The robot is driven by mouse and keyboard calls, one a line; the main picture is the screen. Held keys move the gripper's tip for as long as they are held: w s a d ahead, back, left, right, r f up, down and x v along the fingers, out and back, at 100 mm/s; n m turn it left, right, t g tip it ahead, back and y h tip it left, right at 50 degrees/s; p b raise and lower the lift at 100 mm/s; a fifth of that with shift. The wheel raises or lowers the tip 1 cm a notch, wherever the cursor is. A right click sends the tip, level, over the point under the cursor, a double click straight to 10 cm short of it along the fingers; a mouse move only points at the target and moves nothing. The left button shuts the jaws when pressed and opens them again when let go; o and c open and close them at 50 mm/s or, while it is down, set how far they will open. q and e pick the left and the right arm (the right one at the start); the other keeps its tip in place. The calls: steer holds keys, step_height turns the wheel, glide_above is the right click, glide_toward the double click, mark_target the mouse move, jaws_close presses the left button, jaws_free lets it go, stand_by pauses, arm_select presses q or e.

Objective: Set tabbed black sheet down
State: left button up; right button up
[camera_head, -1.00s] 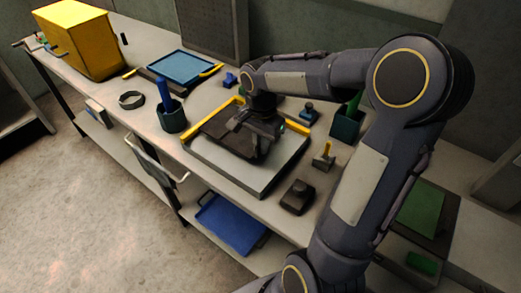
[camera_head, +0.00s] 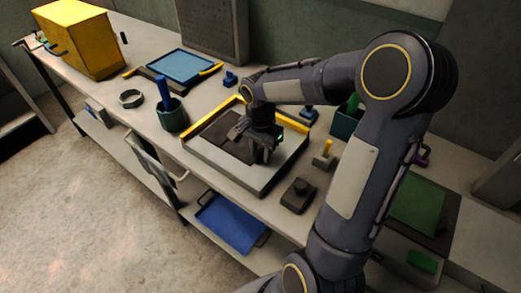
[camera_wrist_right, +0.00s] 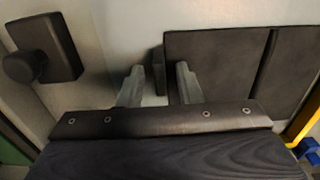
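The tabbed black sheet (camera_head: 225,134) lies on the grey platform (camera_head: 244,181), inside the yellow corner rails (camera_head: 212,117). In the right wrist view the sheet (camera_wrist_right: 218,65) looks flat, with a dark line across it, and its upright tab (camera_wrist_right: 158,72) stands at its near edge. My right gripper (camera_head: 262,160) is low over the platform at the sheet's edge. In the wrist view its two fingers (camera_wrist_right: 158,84) are spread with the tab between them, and a gap shows on each side. The wrist hides part of the sheet in the head view. My left gripper is not in view.
A black block with a knob (camera_head: 298,194) sits in front of the platform. A small block with a yellow peg (camera_head: 323,156) is to its right. A dark green cup (camera_head: 172,116) stands left, and a blue tray (camera_head: 182,67) lies farther back.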

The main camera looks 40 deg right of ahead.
step_height(320, 180, up, 11)
steer(key=s+a+f+n+t+y, duration=0.1)
steer(key=s+a+n+t+y, duration=0.1)
steer(key=s+a+n, duration=0.4)
steer(key=s+a+f+n+t+y, duration=0.1)
steer(key=s+a+n+t, duration=0.2)
steer(key=s+a+n, duration=0.3)
steer(key=s+n+p, duration=0.1)
steer(key=s, duration=0.3)
steer(key=shift+s+f+t+y, duration=0.2)
steer(key=shift+t+y, duration=0.1)
steer(key=shift+y, duration=0.1)
steer(key=shift+d, duration=0.1)
